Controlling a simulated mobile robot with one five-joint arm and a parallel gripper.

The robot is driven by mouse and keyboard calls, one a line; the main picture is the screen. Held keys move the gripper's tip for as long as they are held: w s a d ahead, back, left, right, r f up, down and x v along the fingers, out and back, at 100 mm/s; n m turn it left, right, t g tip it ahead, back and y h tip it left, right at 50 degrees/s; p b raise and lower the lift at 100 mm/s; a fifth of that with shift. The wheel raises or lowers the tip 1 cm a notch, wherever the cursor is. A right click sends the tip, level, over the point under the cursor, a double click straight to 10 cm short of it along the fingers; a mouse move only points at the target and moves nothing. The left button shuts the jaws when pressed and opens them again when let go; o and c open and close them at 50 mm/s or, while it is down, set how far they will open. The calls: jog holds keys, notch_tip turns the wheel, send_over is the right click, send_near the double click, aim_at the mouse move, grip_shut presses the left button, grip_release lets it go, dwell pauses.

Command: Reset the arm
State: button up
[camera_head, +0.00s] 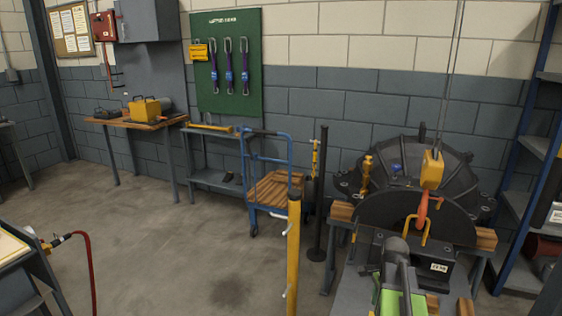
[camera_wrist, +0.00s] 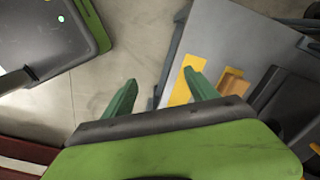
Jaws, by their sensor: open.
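My gripper (camera_wrist: 161,98) shows in the wrist view with two green fingers spread apart and nothing between them. It points down past the edge of a grey bench top (camera_wrist: 222,50), with the concrete floor to its left. In the head view my arm, grey and green, reaches in at the lower right in front of the dark split casing (camera_head: 425,205); the fingers cannot be made out there. An orange hook (camera_head: 422,208) under a yellow hoist block (camera_head: 432,168) hangs in front of the casing, above a yellow bracket (camera_head: 412,232).
A yellow post (camera_head: 293,250) and a black pole (camera_head: 319,200) stand left of the arm. A blue cart (camera_head: 268,185) is behind them. A blue shelf rack (camera_head: 520,190) closes off the right. Open floor (camera_head: 190,240) lies to the left. A red hose (camera_head: 85,262) hangs at far left.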

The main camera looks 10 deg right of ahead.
jog(key=w+a+n, duration=0.2)
jog(key=a+n, duration=0.5)
jog(key=a, duration=0.8)
jog(key=w+a+n, duration=0.2)
jog(key=a+n, duration=0.5)
jog(key=a, duration=0.8)
notch_tip(320, 180, up, 19)
jog(key=s+n+p, duration=0.1)
jog(key=n+p, duration=0.4)
jog(key=p, duration=1.4)
jog(key=shift+s+r+n, duration=0.15)
jog(key=shift+n, duration=0.15)
